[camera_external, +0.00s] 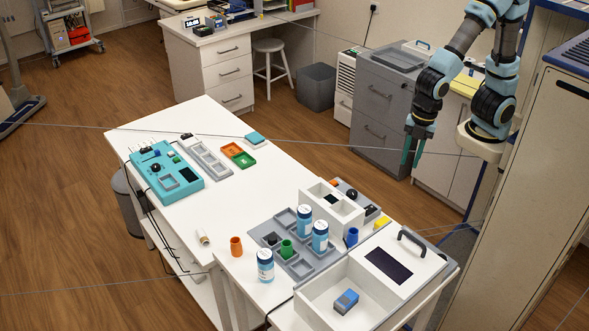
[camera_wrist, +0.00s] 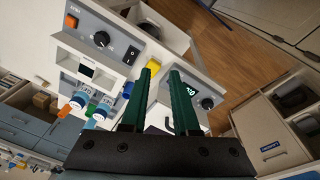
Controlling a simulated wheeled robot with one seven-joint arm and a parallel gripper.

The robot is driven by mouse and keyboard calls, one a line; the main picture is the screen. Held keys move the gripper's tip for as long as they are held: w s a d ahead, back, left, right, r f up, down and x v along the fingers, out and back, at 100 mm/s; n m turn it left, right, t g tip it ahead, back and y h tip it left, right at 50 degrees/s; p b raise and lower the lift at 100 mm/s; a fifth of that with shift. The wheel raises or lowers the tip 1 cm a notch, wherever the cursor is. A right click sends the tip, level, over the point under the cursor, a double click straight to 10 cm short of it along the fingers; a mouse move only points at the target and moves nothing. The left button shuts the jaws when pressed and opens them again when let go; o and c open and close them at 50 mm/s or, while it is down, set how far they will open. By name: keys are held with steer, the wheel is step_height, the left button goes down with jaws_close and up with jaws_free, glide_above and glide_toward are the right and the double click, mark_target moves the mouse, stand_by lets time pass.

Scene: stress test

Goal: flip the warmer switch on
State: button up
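My gripper (camera_external: 412,152) hangs at the right in the external view, above and behind the table's far edge. In the wrist view its two green fingers (camera_wrist: 161,72) are apart with nothing between them. A grey control panel (camera_wrist: 116,49) carries an orange switch (camera_wrist: 72,22), a black knob (camera_wrist: 101,39) and a dark rocker switch (camera_wrist: 133,54). The panel's knob also shows in the external view (camera_external: 352,194). A second unit, right of the fingers, has a small lit display (camera_wrist: 190,92) and a black knob (camera_wrist: 207,104). I cannot tell which switch is the warmer's or its on/off position.
A white box (camera_external: 318,195), blue-and-white bottles (camera_external: 265,266), an orange cup (camera_external: 236,246) and a yellow item (camera_external: 382,222) crowd the table's near end. A white bin (camera_external: 312,290) with a handled lid (camera_external: 412,242) stands at front right. A teal device (camera_external: 150,158) sits at far left. The table's middle is clear.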

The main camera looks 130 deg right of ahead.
steer(key=w+d+n+b, duration=0.1)
steer(key=w+n, duration=0.1)
steer(key=n, duration=0.1)
steer(key=w+d+n+b, duration=0.1)
steer(key=w+n+b, duration=0.1)
steer(key=n, duration=0.1)
steer(key=w+d+f+n+b, duration=0.1)
steer(key=w+d+n+b, duration=0.1)
steer(key=w+n, duration=0.1)
steer(key=shift+n, duration=0.6)
jaws_close()
steer(key=shift+w+d+r+n+b, duration=0.2)
steer(key=shift+w+d+n+b, duration=0.3)
steer(key=shift+n, duration=0.6)
